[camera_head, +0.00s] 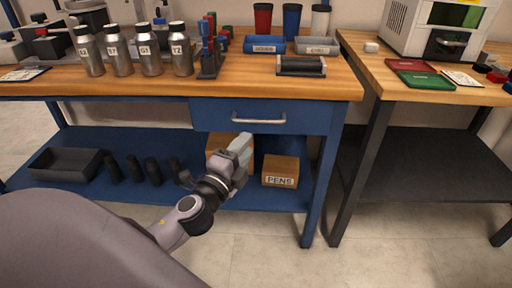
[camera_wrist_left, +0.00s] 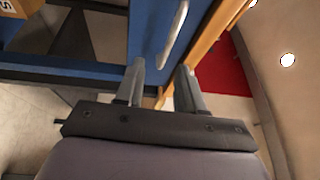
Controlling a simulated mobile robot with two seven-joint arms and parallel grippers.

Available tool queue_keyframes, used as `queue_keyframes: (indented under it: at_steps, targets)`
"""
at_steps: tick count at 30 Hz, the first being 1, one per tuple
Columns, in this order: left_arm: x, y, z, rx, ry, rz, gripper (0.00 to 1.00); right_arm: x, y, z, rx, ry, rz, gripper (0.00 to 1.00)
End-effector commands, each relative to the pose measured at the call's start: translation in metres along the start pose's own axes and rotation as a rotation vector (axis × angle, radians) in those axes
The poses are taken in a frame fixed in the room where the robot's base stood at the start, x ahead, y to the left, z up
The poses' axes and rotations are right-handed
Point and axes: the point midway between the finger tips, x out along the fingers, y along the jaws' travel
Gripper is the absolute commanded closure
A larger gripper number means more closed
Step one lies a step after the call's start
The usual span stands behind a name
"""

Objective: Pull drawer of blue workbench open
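The blue workbench (camera_head: 100,87) has a wooden top. Its blue drawer (camera_head: 215,113) sits under the top on the right and is shut. A silver bar handle (camera_head: 259,120) runs across the drawer front, and it also shows in the left wrist view (camera_wrist_left: 174,36). My left gripper (camera_head: 245,142) is just below the handle in the head view, apart from it. In the left wrist view the two fingers (camera_wrist_left: 160,78) are spread with nothing between them, and the handle lies beyond their tips. My right gripper is not in view.
Several steel bottles (camera_head: 149,55) and a black roller-like item (camera_head: 301,66) stand on the bench top. A PENS box (camera_head: 281,171) and a black tray (camera_head: 66,163) are on the lower shelf. A second table (camera_head: 440,99) stands at right. The floor in front is clear.

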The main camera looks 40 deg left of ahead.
Motion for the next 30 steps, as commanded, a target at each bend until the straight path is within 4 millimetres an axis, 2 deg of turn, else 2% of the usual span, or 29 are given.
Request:
queue_keyframes:
  at_steps: [1, 10, 21, 30]
  targets:
    - [0.002, 0.005, 0.002, 0.035, -0.002, -0.028, 0.62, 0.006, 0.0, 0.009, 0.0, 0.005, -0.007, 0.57]
    - [0.015, -0.007, 0.004, 0.108, -0.008, -0.084, 0.62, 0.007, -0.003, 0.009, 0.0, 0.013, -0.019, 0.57]
    - [0.059, -0.011, 0.005, 0.106, -0.008, -0.082, 0.62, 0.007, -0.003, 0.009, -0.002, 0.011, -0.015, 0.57]
    - [0.077, -0.011, 0.005, 0.104, -0.007, -0.079, 0.62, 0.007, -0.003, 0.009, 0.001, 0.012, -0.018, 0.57]
